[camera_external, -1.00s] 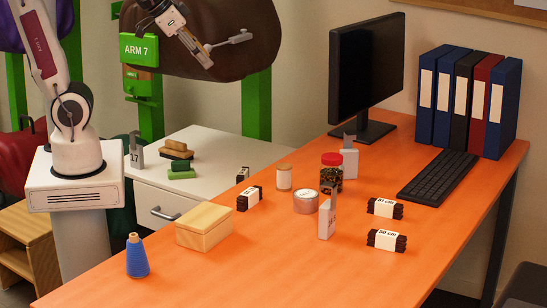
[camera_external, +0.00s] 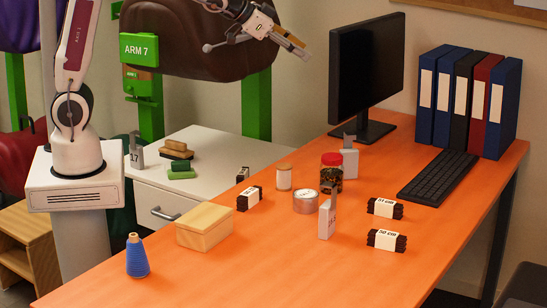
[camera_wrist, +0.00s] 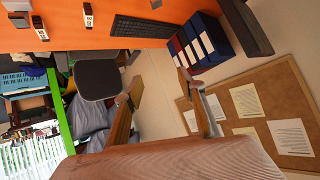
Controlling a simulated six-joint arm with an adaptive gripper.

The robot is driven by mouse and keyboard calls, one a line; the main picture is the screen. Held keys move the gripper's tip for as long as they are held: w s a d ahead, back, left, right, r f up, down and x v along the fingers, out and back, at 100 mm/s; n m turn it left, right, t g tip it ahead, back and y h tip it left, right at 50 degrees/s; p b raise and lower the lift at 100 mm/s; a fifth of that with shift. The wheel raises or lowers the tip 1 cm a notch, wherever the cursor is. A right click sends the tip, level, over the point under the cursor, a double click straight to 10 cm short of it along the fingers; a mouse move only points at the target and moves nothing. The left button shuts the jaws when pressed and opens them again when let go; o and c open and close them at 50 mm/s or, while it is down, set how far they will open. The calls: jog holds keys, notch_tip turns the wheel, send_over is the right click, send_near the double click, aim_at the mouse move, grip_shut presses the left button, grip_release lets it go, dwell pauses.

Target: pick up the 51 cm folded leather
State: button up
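The folded leather marked 51 cm (camera_external: 385,208) is a dark brown bundle with a white paper band. It lies on the orange desk, in front of the keyboard. A similar bundle marked 50 cm (camera_external: 387,240) lies nearer the camera. A third bundle (camera_external: 249,198) lies farther left, its label unreadable to me. My gripper (camera_external: 300,48) is high above the desk at the back, left of the monitor and far from the bundles. The wrist view shows its two fingers (camera_wrist: 158,76) apart with nothing between them. Two banded bundles show near that view's top left, labels too small to read.
A monitor (camera_external: 366,82), a keyboard (camera_external: 437,178) and binders (camera_external: 468,100) stand at the back right. A red-lidded jar (camera_external: 331,172), tape roll (camera_external: 306,201) and grey tagged block (camera_external: 327,220) stand left of the bundles. A wooden box (camera_external: 204,227) and blue cone (camera_external: 137,256) are front left.

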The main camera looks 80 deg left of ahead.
jog(key=w+d+f+m+t+h, duration=0.1)
jog(key=w+d+f+h, duration=0.2)
jog(key=w, duration=0.6)
jog(key=m+g+h, duration=0.2)
jog(key=m+h, duration=0.3)
jog(key=h, duration=0.2)
send_over(385, 201)
jog(key=f, duration=2.5)
jog(key=shift+w+a+f, duration=0.2)
jog(key=shift+a, duration=0.05)
jog(key=shift+s+d+f, duration=0.15)
jog(key=shift+d+f, duration=0.15)
jog(key=shift+f, duration=0.25)
jog(key=shift+f, duration=1.7)
jog(key=shift+f, duration=0.1)
